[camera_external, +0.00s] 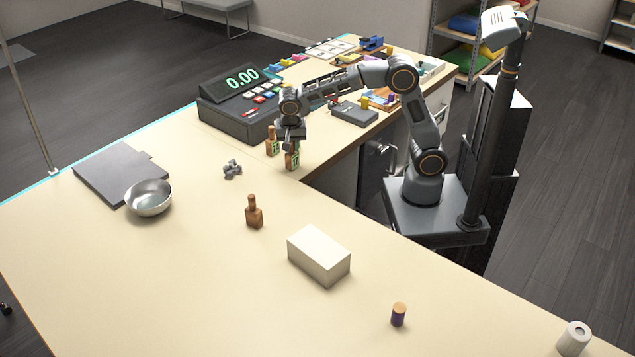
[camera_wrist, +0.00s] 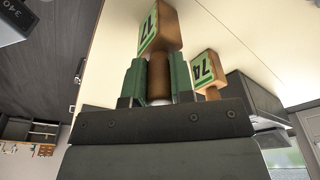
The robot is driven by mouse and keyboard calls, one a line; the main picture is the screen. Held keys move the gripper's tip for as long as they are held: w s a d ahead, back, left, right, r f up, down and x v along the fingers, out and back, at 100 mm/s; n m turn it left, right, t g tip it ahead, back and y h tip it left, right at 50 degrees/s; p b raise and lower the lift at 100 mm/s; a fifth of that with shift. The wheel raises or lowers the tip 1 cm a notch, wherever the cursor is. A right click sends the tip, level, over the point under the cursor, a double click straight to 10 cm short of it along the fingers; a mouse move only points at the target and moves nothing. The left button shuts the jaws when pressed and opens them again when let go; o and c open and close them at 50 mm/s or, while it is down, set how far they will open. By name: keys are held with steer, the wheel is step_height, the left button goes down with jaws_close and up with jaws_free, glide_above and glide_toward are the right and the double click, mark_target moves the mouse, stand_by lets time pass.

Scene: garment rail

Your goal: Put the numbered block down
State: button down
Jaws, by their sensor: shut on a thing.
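My gripper (camera_external: 291,143) is shut on a wooden numbered block (camera_external: 292,159), over the counter near its inner corner. In the wrist view, my gripper's green fingers (camera_wrist: 158,82) close around the neck of this block (camera_wrist: 161,30); its green-edged label seems to read 17. A second numbered block (camera_external: 272,141) stands just left of it, close by. It also shows in the wrist view (camera_wrist: 207,70), with a label that seems to read 74. Whether the held block touches the counter is hard to tell.
A similar brown block (camera_external: 254,213) stands nearer the front, with no label showing. A cash register (camera_external: 240,103) is behind my gripper. A small grey object (camera_external: 232,169), a metal bowl (camera_external: 148,197) and a white box (camera_external: 319,255) are on the counter (camera_external: 190,290), which has clear room between them.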

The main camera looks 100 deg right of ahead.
mark_target(292, 155)
steer(key=shift+f, duration=0.2)
steer(key=c, duration=1)
jaws_free()
step_height(292, 155, up, 11)
steer(key=a, duration=0.2)
steer(key=shift+s+a+f+n+t+y+p, duration=0.1)
steer(key=shift+s+a+f+n+t+y, duration=0.2)
steer(key=shift+s+a+f+n+t, duration=1.9)
steer(key=shift+s+d+f+n+g+y+p, duration=0.15)
steer(key=shift+s+d+f+n+g+y, duration=0.5)
steer(key=shift+s+n, duration=3.6)
steer(key=shift+s+a+f+n+t+h+p, duration=0.1)
steer(key=shift+s+a+f+n+t, duration=0.15)
steer(key=shift+s+a+f+n, duration=2.05)
steer(key=shift+n, duration=0.35)
steer(key=s+d, duration=0.1)
steer(key=s+d+r, duration=0.1)
steer(key=s, duration=0.1)
steer(key=shift+d+r, duration=0.2)
